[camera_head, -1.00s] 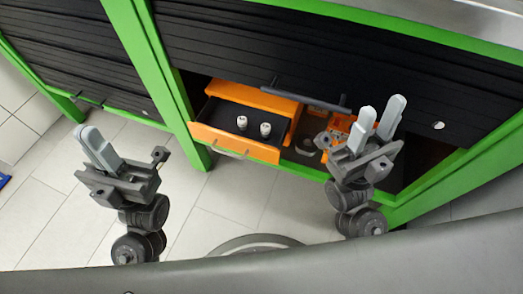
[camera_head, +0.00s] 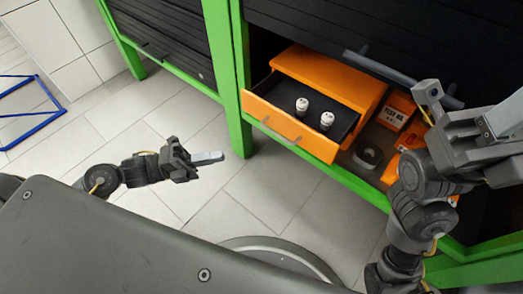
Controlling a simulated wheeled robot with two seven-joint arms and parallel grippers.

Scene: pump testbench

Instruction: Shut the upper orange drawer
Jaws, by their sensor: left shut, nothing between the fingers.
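The upper orange drawer (camera_head: 290,128) stands pulled out of its orange cabinet (camera_head: 330,78), with a dark inside and a thin handle on its front. Two small white-grey cylindrical parts (camera_head: 302,105) (camera_head: 326,121) stand upright in it. My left gripper (camera_head: 221,156) is shut and empty, low in front of the green post and left of the drawer front, apart from it. My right gripper (camera_head: 507,115) is at the right, right of the drawer; its fingertips run out of the picture, so its opening does not show.
A green bench frame (camera_head: 239,75) with black slatted shutters surrounds the cabinet; a dark shutter handle (camera_head: 400,78) hangs above it. Orange boxes (camera_head: 397,112) and a grey ring-like part (camera_head: 367,155) sit right of the drawer. A blue frame (camera_head: 40,115) lies at far left. Tiled floor in front is free.

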